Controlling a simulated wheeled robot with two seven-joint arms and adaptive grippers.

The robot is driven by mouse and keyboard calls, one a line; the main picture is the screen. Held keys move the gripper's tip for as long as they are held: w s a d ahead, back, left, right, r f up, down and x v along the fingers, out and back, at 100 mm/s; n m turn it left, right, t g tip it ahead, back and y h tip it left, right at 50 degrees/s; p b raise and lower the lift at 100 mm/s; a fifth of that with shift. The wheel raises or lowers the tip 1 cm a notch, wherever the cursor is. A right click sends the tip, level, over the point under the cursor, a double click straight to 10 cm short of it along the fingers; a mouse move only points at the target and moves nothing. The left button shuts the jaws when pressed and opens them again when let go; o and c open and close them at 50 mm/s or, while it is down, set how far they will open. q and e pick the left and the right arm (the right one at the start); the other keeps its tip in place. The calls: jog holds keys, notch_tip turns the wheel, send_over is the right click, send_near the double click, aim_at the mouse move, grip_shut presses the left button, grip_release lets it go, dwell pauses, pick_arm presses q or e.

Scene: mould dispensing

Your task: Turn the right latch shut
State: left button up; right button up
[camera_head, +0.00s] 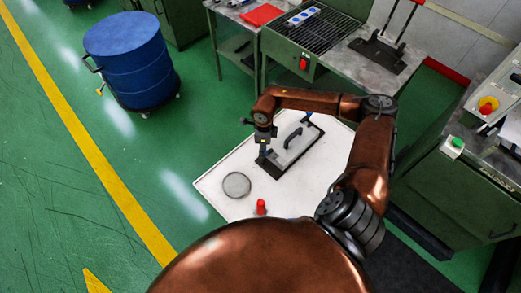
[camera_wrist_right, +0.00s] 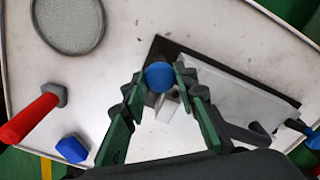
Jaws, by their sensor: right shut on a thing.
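The mould (camera_head: 296,145) is a dark plate with a pale lid and a black handle, lying on the white table. The lid (camera_wrist_right: 235,100) and the handle (camera_wrist_right: 245,133) also show in the right wrist view. The right latch shows as a round blue knob (camera_wrist_right: 158,77) at the mould's edge. My right gripper (camera_head: 264,150) reaches down at the mould's near left end. In the wrist view its fingertips (camera_wrist_right: 159,80) close on both sides of the knob. Its turn angle is hard to tell. Another blue latch end (camera_wrist_right: 313,142) shows at the opposite end. My left gripper is out of view.
On the white table (camera_head: 222,205) lie a round grey mesh disc (camera_head: 237,185) and a red-handled tool (camera_wrist_right: 28,118). Green benches stand behind and right. A blue drum (camera_head: 130,65) stands on the floor.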

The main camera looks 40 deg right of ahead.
jog(key=shift+w+n+b, duration=0.15)
jog(key=shift+n+b, duration=0.15)
jog(key=shift+n, duration=0.3)
jog(key=shift+r, duration=0.1)
jog(key=o, duration=1.2)
jog(key=shift+c, duration=0.2)
notch_tip(320, 180, up, 12)
